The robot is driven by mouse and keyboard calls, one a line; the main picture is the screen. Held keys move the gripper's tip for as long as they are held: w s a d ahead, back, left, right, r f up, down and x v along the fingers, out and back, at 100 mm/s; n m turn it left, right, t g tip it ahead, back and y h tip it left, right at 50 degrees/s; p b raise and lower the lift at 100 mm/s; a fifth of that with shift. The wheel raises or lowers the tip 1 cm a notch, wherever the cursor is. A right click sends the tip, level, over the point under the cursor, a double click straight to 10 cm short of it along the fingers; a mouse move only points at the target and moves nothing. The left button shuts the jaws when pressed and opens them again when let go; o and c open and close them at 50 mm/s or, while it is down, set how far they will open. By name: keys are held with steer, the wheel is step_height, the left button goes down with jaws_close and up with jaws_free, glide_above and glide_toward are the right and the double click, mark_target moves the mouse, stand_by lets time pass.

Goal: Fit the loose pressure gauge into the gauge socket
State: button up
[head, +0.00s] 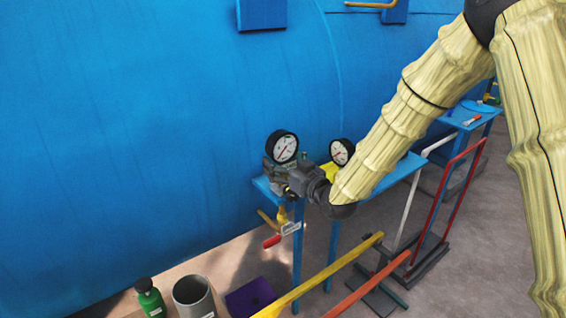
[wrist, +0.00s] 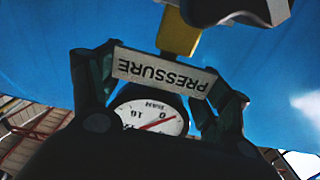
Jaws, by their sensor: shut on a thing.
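A round pressure gauge with a white dial and black rim (head: 283,147) stands upright just above my gripper (head: 279,176) in the head view. My gripper is shut on it from the front. In the wrist view, which is upside down, its dial (wrist: 155,118) shows between the two fingers, partly covered by a plate reading PRESSURE (wrist: 166,74). A yellow fitting (wrist: 179,34) is beyond the plate. The socket is hidden behind my gripper and the plate, so I cannot tell whether the gauge's stem touches it. A second gauge (head: 341,152) stands to the right, beside my forearm.
The blue autoclave (head: 170,130) fills the background. A yellow valve with a red handle (head: 272,241) hangs below my gripper. A blue table (head: 402,166) lies behind my arm. Yellow (head: 330,272) and orange (head: 370,285) bars cross below. A green bottle (head: 150,299) and grey cup (head: 194,298) stand lower left.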

steer(key=shift+f+b, duration=0.55)
steer(key=shift+f, duration=0.25)
steer(key=o, duration=1.4)
steer(key=shift+f, duration=0.1)
steer(key=shift+d, duration=0.1)
steer(key=v, duration=1.2)
